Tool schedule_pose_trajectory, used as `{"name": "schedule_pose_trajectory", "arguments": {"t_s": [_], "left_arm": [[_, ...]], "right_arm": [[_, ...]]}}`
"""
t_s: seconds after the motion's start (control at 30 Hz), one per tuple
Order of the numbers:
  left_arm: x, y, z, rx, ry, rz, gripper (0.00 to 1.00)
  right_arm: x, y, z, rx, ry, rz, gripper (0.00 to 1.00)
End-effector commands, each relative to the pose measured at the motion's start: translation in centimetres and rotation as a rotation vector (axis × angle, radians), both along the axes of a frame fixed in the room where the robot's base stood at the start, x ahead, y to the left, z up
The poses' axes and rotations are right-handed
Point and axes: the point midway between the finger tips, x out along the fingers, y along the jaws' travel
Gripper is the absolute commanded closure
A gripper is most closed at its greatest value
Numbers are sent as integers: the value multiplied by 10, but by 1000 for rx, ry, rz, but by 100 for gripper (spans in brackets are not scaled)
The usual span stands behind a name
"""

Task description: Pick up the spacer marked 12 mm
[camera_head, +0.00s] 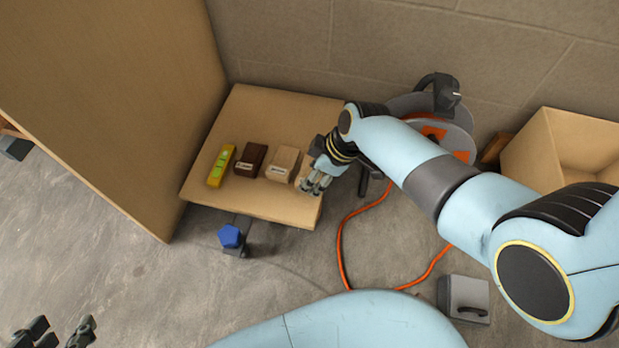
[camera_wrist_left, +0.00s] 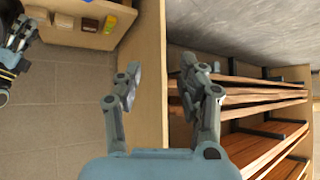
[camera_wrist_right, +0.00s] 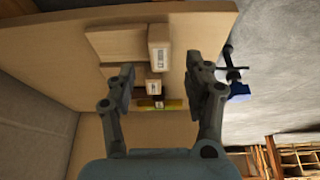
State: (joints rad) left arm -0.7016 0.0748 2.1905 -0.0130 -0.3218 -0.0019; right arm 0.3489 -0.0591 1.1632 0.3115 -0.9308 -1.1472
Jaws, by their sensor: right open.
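The spacers are small labelled blocks in a row on the tan board: a dark brown one (camera_head: 250,160), a tan one (camera_head: 283,164) and a light one (camera_wrist_right: 160,46) nearest my right gripper. White labels show, but their print is too small to read, so I cannot tell which is 12 mm. My right gripper (camera_head: 318,182) is over the board's right side; in its wrist view (camera_wrist_right: 160,82) the jaws are apart, with the light block beyond and between them, not gripped. My left gripper (camera_head: 62,332) is at the lower left, open and empty in its wrist view (camera_wrist_left: 160,85).
A yellow-green level (camera_head: 221,165) lies left of the spacers. A tall tan panel (camera_head: 110,90) stands left of the board (camera_head: 265,207). A blue-knobbed clamp (camera_head: 230,237) is at the front edge. A cable reel (camera_head: 455,135), orange cord and open box (camera_head: 565,150) are right.

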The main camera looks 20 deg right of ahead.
Motion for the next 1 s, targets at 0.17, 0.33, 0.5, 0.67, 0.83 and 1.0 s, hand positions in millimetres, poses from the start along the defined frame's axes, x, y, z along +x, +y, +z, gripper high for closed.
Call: {"name": "schedule_pose_trajectory", "arguments": {"t_s": [0.17,0.33,0.5,0.67,0.83,1.0], "left_arm": [[-10,-2,-13,-3,-112,-10,60],[13,-6,9,-7,-300,-29,60],[23,-8,25,-9,-406,-41,60],[24,-9,29,-9,-427,-43,60],[24,-9,29,-10,-425,-43,60],[24,-9,29,-10,-424,-43,60]], "right_arm": [[0,3,-17,1,5,0,48],[3,7,-29,2,4,0,48],[6,9,-33,1,2,0,48],[7,10,-33,1,-1,0,48],[7,9,-32,1,-1,0,55],[7,9,-33,1,-1,0,77]]}}
